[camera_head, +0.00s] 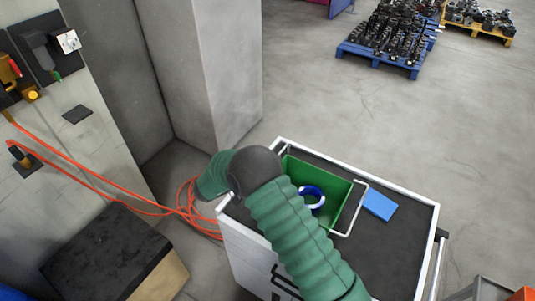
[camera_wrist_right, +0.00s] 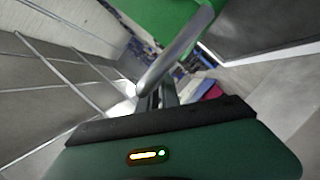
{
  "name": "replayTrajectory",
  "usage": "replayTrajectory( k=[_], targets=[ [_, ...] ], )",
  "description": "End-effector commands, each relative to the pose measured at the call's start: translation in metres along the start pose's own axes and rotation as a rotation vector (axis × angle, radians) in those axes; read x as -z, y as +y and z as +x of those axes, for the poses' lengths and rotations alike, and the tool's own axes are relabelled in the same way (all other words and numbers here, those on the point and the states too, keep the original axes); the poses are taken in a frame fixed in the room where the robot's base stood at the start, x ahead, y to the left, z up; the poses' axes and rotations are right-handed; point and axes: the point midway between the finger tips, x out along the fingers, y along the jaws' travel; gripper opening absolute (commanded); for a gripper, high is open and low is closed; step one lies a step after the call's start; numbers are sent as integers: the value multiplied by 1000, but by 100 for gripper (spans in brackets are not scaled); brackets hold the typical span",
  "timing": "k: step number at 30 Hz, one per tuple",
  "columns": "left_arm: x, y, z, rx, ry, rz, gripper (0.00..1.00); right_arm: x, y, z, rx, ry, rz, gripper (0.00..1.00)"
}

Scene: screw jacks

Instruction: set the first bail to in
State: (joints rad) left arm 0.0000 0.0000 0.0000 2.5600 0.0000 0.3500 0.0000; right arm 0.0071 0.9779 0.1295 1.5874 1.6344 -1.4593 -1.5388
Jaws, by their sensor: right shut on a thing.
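A green bin (camera_head: 332,180) sits on the dark top of a white-framed cart. One white wire bail (camera_head: 352,222) lies swung outward on the bin's right side, over the cart top. My right arm, in a green ribbed sleeve, covers the bin's left side and hides the other bail in the head view. My right gripper (camera_wrist_right: 155,98) is hidden there too. In the right wrist view it is shut on a grey bail bar (camera_wrist_right: 178,50) beside the green bin wall (camera_wrist_right: 160,15). I cannot tell which bail is the first. My left gripper is out of view.
A blue-and-white ring (camera_head: 312,197) lies in the bin. A blue block (camera_head: 380,204) lies right of it on the cart top (camera_head: 403,245). Orange hose (camera_head: 185,212) is coiled left of the cart, near a grey pillar (camera_head: 215,75).

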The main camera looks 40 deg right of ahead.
Motion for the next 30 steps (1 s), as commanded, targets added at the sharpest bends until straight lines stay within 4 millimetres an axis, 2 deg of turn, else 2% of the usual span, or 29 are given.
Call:
replayTrajectory(
  k=[1, 6, 16, 23, 30],
  targets=[
    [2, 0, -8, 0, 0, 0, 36, -4, 1, 0, 25, -8, 31, 0],
    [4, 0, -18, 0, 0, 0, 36, -12, 3, 2, 88, -8, 178, 0],
    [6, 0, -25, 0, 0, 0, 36, -26, 4, 8, 208, -4, 468, 0],
    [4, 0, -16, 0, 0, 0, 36, -37, 4, 13, 291, -3, 673, 0],
    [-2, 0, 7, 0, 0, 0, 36, -48, 0, 18, 375, 0, 884, 0]
  ],
)
